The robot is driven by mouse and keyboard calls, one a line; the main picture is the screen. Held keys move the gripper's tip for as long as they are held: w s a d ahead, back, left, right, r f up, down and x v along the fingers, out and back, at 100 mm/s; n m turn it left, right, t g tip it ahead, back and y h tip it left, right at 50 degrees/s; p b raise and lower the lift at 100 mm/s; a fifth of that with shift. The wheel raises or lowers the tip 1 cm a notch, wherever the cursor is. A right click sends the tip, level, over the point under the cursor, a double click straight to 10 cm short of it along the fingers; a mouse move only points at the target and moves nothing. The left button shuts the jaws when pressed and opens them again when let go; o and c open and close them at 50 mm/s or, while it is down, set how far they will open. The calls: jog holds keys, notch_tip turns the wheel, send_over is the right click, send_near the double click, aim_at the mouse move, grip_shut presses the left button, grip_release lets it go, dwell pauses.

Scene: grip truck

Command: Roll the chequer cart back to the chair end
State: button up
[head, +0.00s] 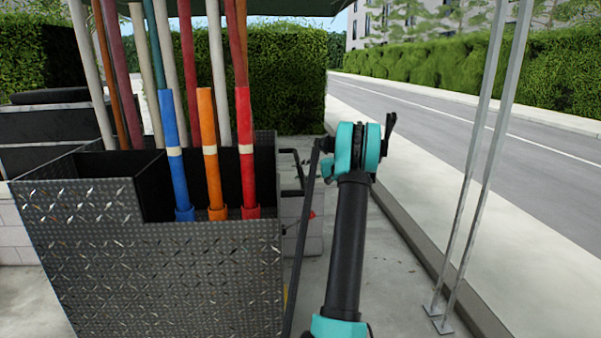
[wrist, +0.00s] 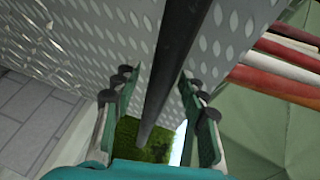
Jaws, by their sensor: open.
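The chequer cart (head: 165,275) is a dark diamond-plate box at left centre in the head view, upright, with coloured poles standing in it. Its plate wall (wrist: 80,35) fills the upper part of the wrist view. A dark bar (wrist: 178,60) runs along the plate there. My gripper (wrist: 155,84) is open, with one finger on each side of the bar in the picture. I cannot tell whether either finger touches it. My gripper's fingers are not clear in the head view, where my arm rises right of the cart. I see no chair.
Two slanting metal posts (head: 476,165) stand on the paving at right, by the kerb (head: 405,225) and road (head: 430,112). Paving right of my arm is clear up to the posts.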

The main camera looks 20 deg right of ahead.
grip_shut()
dwell(0.3)
jog(key=shift+a, duration=0.1)
jog(key=w+a, duration=0.4)
jog(key=a, duration=1.2)
jog(key=w+a, duration=0.5)
jog(key=a, duration=1.1)
jog(key=w+a, duration=0.4)
jog(key=a, duration=1.2)
jog(key=shift+w+a, duration=0.2)
jog(key=shift+w, duration=0.2)
jog(key=shift+c, duration=1.4)
grip_release()
jog(key=shift+o, duration=1.4)
